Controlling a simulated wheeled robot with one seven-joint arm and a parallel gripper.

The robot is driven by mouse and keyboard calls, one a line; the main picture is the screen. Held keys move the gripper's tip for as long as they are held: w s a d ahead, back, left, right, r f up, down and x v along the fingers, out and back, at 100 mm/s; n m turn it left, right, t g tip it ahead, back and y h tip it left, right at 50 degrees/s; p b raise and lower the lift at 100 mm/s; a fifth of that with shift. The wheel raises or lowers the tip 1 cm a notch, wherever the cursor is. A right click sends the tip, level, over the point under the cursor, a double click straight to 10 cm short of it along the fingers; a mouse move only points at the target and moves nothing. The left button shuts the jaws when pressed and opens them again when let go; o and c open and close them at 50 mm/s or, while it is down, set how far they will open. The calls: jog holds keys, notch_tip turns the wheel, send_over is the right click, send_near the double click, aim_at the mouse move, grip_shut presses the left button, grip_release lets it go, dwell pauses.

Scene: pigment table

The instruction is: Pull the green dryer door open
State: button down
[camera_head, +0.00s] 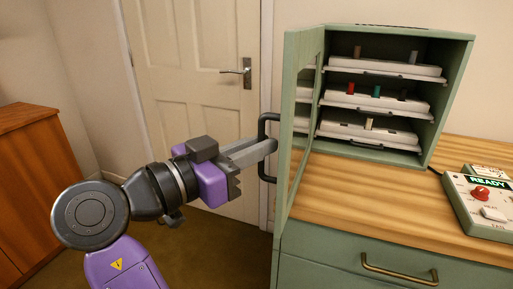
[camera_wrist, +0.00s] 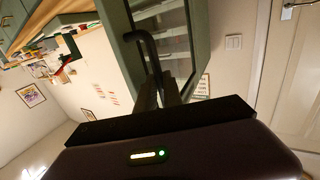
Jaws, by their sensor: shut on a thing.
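The green dryer (camera_head: 400,30) stands on the wooden top at the right of the head view. Its glazed green door (camera_head: 290,140) stands wide open, swung out toward me on its left side. A dark bar handle (camera_head: 263,126) is on the door's outer face. My gripper (camera_head: 272,147) is shut on this handle. In the wrist view the handle (camera_wrist: 144,38) runs down between my fingers (camera_wrist: 160,92), and the door (camera_wrist: 122,40) is behind it. The exact finger contact is partly hidden.
Inside the dryer are white trays (camera_head: 385,101) with small coloured pieces. A control box (camera_head: 487,205) with a lit READY sign and red knob sits at the right. A green drawer (camera_head: 330,262) is below. A white room door (camera_head: 200,60) is behind my arm. A wooden cabinet (camera_head: 30,180) stands left.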

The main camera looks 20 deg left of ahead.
jog(key=shift+w+d+f, duration=0.15)
jog(key=shift+w, duration=0.1)
jog(key=c, duration=1.5)
grip_release()
jog(key=shift+w, duration=0.1)
jog(key=shift+s, duration=0.25)
jog(key=v, duration=0.7)
jog(key=shift+s+a, duration=0.2)
jog(key=shift+a, duration=0.1)
